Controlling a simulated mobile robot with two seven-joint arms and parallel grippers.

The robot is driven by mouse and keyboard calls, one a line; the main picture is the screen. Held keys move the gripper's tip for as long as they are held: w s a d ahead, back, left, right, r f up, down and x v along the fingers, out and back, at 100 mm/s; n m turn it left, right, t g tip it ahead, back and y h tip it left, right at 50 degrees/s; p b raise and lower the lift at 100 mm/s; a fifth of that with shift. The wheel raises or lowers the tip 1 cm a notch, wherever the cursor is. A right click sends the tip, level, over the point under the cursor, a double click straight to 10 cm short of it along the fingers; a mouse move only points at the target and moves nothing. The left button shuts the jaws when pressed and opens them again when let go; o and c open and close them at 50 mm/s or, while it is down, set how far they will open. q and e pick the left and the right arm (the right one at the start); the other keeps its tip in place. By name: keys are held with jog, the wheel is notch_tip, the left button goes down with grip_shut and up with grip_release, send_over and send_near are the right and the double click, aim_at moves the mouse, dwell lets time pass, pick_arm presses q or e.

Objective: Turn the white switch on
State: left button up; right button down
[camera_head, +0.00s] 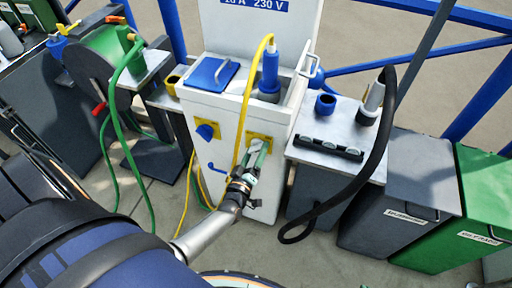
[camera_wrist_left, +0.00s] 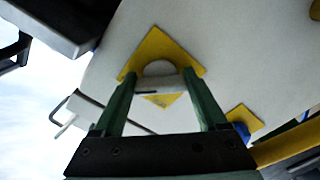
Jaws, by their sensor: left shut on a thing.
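The white switch (camera_wrist_left: 158,82) sits on a yellow diamond plate (camera_wrist_left: 160,45) on the front of a white cabinet (camera_wrist_left: 215,30). My left gripper (camera_wrist_left: 160,77) has its green fingers on both sides of the switch and is shut on it. In the head view, my left gripper (camera_head: 258,148) reaches the right yellow plate (camera_head: 269,142) on the cabinet (camera_head: 225,155) and largely hides the switch. My right gripper is not in view.
A blue switch (camera_head: 208,131) on another yellow plate is to the left. A yellow cable (camera_head: 243,110) hangs from a blue plug (camera_head: 270,72) down the cabinet front, close to my gripper. A metal-topped stand (camera_head: 305,155) with a black cable (camera_head: 375,165) is on the right.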

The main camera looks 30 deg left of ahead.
pick_arm(q)
jog(key=o, duration=1.3)
jog(key=p+v, duration=0.1)
jog(key=v, duration=1.1)
jog(key=shift+s, duration=0.25)
